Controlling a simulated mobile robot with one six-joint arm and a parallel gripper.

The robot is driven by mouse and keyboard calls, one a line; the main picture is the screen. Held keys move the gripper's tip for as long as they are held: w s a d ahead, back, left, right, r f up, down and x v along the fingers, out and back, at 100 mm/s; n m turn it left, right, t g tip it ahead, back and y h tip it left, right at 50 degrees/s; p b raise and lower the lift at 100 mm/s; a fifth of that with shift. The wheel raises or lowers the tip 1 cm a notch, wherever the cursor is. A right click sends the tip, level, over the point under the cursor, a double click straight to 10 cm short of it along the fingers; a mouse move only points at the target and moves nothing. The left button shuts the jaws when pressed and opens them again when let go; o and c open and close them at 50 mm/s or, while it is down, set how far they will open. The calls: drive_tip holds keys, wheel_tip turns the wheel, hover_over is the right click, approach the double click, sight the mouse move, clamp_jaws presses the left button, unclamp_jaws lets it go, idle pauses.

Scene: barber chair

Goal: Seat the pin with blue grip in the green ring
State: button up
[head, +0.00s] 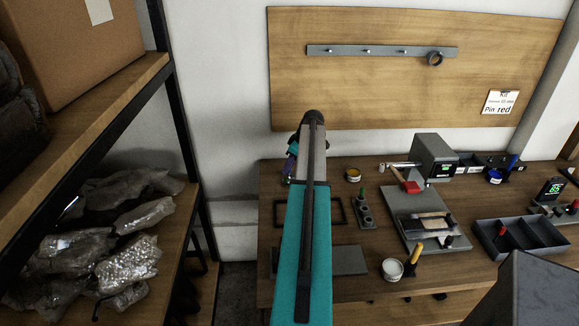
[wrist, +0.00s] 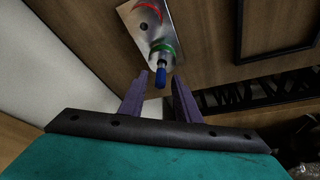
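In the wrist view, the pin with blue grip (wrist: 160,79) stands at the green ring (wrist: 163,46), its metal part reaching toward the ring. I cannot tell how deep it sits. The ring is on a metal plate (wrist: 143,28) with a red arc and a dark hole. My gripper (wrist: 161,74) is open, its two purple fingers either side of the blue grip with a visible gap on both sides. In the head view my gripper (head: 292,150) is mostly hidden behind my teal arm, at the table's left back; the pin and ring are hidden there.
A dark rectangular frame (head: 337,212) lies right of my arm. A grey block with pegs (head: 364,207), a yellow-topped pot (head: 353,175) and a grey machine (head: 432,160) stand further right. A shelf (head: 85,130) with bags is at left; a pegboard (head: 400,85) hangs behind.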

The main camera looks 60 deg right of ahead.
drive_tip(key=b+v, duration=0.2)
drive_tip(key=v, duration=0.9)
drive_tip(key=shift+s+r+b, duration=0.15)
drive_tip(key=shift+r+b, duration=0.15)
drive_tip(key=shift+r, duration=0.1)
idle(0.4)
